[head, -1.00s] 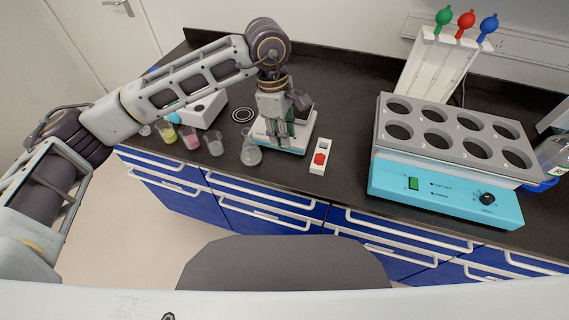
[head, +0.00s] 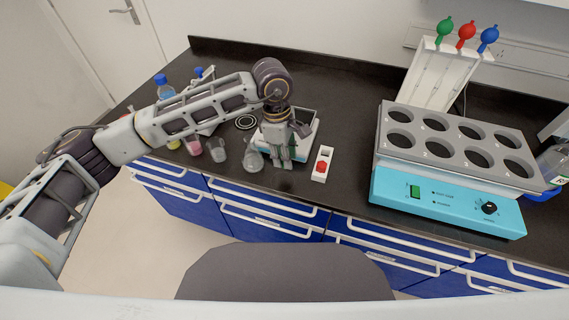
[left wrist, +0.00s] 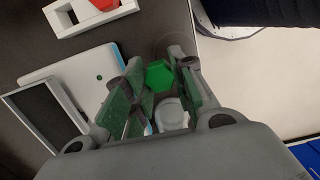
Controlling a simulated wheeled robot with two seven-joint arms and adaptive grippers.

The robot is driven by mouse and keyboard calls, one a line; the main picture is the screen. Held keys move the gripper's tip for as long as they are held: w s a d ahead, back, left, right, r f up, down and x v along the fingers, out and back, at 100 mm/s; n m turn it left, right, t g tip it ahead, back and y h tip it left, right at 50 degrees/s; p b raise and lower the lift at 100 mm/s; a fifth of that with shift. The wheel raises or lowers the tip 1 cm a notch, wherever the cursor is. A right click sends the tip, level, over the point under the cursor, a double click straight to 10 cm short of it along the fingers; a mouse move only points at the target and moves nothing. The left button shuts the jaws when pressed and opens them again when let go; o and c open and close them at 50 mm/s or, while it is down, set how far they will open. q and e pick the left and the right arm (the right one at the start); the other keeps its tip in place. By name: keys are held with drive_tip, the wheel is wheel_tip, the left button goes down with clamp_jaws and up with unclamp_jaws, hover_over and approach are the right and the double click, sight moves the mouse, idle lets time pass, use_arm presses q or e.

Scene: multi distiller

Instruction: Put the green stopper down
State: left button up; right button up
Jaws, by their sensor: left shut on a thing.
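My left gripper (head: 283,160) points down at the front of a small white and teal device on the bench, just right of a clear conical flask (head: 252,157). In the left wrist view the gripper (left wrist: 152,92) is shut on the green stopper (left wrist: 158,75). The stopper's green faceted end shows between the green finger pads. A pale rounded piece (left wrist: 172,113) shows beside it; I cannot tell if it is part of the stopper. In the head view the fingers hide the stopper. My right gripper is out of view.
A white switch box with a red button (head: 322,165) stands just right of the gripper. Several beakers stand left of the flask. A grey rack on a teal base (head: 447,203) fills the right side. The dark bench between switch and rack is clear.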

use_arm(q)
drive_tip(key=shift+f, duration=0.2)
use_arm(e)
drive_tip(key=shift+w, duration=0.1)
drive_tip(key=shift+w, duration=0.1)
use_arm(q)
drive_tip(key=shift+f, duration=1.9)
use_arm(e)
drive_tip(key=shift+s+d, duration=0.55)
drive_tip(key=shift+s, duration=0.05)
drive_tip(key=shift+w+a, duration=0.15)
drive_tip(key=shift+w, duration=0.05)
